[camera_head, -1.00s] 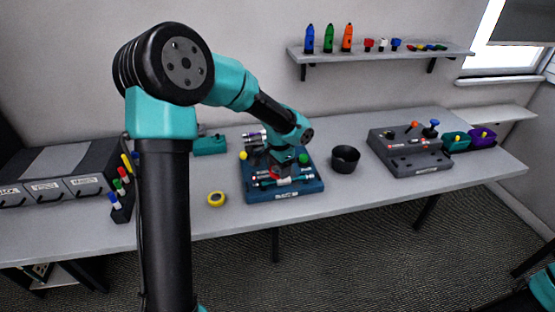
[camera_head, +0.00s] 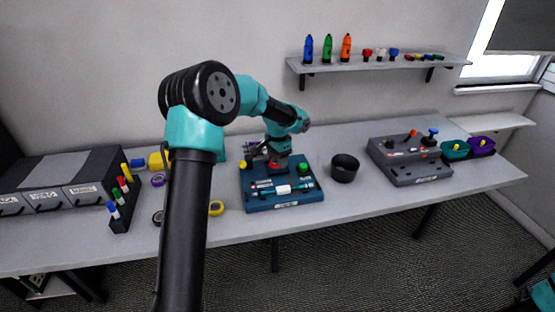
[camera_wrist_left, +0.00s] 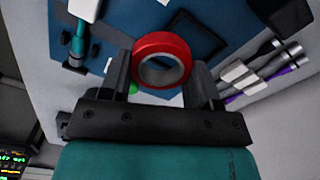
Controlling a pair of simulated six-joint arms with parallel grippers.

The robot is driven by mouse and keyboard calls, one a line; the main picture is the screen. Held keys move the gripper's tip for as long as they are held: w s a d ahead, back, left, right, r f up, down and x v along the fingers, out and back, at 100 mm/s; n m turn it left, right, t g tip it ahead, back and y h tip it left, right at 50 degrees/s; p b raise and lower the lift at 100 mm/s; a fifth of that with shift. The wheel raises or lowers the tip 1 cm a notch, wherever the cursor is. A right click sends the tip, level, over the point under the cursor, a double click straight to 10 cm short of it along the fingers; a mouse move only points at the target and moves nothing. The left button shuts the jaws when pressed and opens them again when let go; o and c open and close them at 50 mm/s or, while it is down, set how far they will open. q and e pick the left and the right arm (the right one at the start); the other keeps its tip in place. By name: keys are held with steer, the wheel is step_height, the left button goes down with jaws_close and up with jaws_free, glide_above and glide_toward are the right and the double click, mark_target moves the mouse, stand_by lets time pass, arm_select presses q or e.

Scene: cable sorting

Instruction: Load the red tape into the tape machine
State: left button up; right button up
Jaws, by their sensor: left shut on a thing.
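The blue tape machine (camera_head: 290,206) sits on the table in the middle of the head view. It carries a yellow knob, a green knob and a white-and-teal roller. My left gripper (camera_head: 276,163) is over the back part of the machine. In the left wrist view my left gripper (camera_wrist_left: 160,78) is shut on the red tape (camera_wrist_left: 163,40), a ring held between the two fingers, with the blue machine surface beyond it. In the head view the red tape (camera_head: 274,165) shows as a small red patch under the gripper. My right gripper is not in view.
A black cup (camera_head: 345,170) stands right of the machine, with a grey control box (camera_head: 408,160) farther right. A yellow tape (camera_head: 216,208) and a purple tape (camera_head: 158,181) lie to the left. A marker rack (camera_head: 120,207) stands near the drawers (camera_head: 45,200).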

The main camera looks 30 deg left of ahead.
arm_select(q)
steer(key=w+a, duration=0.1)
steer(key=w, duration=0.2)
steer(key=w+a, duration=0.1)
steer(key=shift+w+a+f, duration=0.15)
steer(key=shift+a+f, duration=0.1)
steer(key=shift+a, duration=0.1)
steer(key=shift+f, duration=1.75)
steer(key=shift+f, duration=0.6)
steer(key=o, duration=0.9)
step_height(320, 180, up, 13)
steer(key=shift+r, duration=0.1)
